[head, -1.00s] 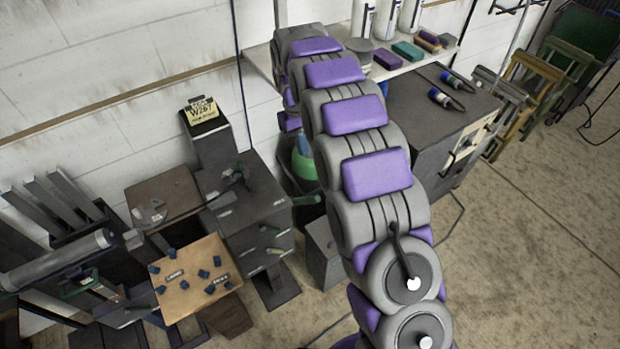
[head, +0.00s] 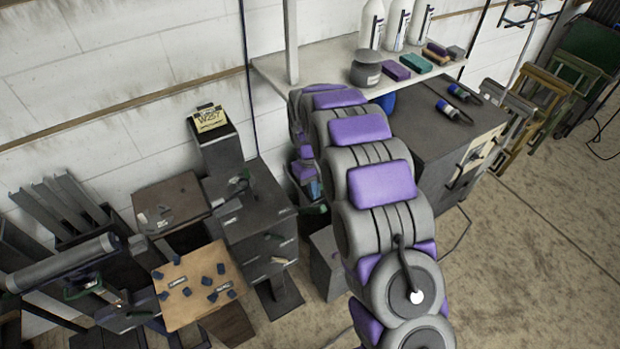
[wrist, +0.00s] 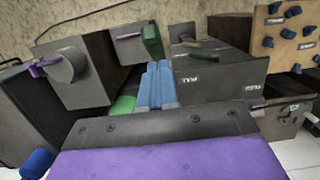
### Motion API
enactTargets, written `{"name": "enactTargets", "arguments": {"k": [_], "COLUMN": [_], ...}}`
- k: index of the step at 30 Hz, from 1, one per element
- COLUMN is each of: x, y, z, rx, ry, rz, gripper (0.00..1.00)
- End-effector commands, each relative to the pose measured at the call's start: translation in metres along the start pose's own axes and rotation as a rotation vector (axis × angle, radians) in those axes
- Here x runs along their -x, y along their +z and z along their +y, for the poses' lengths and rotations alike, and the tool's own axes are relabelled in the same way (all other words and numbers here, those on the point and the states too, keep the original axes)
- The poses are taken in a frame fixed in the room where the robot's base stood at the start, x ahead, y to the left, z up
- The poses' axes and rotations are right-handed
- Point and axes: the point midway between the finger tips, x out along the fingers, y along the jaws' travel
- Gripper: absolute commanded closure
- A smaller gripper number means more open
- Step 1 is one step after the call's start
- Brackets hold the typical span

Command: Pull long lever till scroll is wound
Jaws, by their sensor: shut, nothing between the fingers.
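My gripper (wrist: 157,68) shows in the wrist view as blue fingers held together, empty, beyond a dark plate. In the head view, my arm mostly hides it. A dark cabinet (wrist: 215,74) stands right of the fingers in the wrist view, with a lever-like handle (wrist: 190,42) on top. A green handle (wrist: 152,42) on a grey box is just beyond the fingertips, apparently apart from them. A purple lever (wrist: 52,66) is on another grey box at left. I cannot tell which one is the long lever. A grey roller (head: 60,264), possibly the scroll, lies at far left.
A board with blue pieces (head: 198,284) and a brown-topped stand (head: 170,204) are left of the cabinet. A shelf with bottles (head: 285,75) is on the wall. A workbench (head: 440,140) stands right of my arm.

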Motion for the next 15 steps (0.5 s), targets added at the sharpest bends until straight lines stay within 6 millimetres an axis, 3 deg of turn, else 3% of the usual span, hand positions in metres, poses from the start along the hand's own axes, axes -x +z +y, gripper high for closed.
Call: {"name": "enactTargets", "arguments": {"k": [15], "x": [-0.0124], "y": [0.0113], "z": [0.0001], "rx": [0.000], "ry": [-0.001], "rz": [-0.002], "gripper": [1.00]}}
